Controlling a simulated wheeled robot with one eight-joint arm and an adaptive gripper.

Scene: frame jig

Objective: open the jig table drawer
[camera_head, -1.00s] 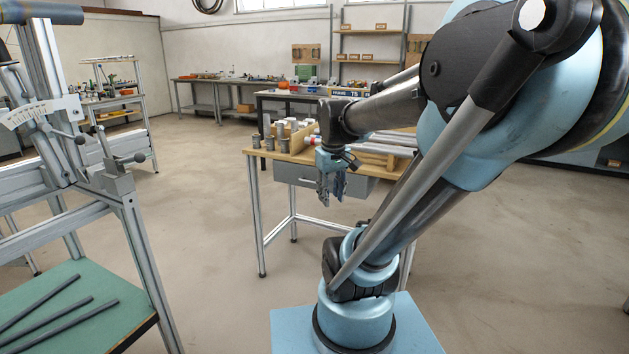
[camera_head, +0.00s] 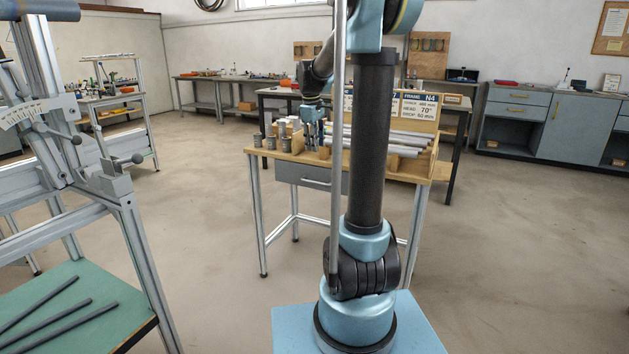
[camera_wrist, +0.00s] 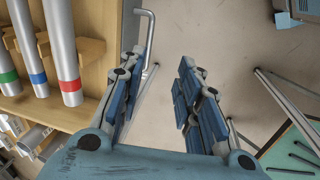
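The jig table (camera_head: 437,168) has a wooden top and a grey drawer (camera_head: 292,172) under its front edge. The drawer looks shut. Its metal bar handle (camera_head: 316,183) is partly hidden behind my arm in the head view. In the wrist view the handle (camera_wrist: 149,42) sticks out from the table edge, just beside the left finger's tip. My gripper (camera_head: 313,135) appears at the table top in the head view. In the wrist view my gripper (camera_wrist: 160,62) is open, its fingers apart with only floor showing between them. I cannot tell its exact height above the handle.
An aluminium frame with a green shelf (camera_head: 70,290) stands at the left. The floor (camera_head: 220,230) in front of the table is clear.

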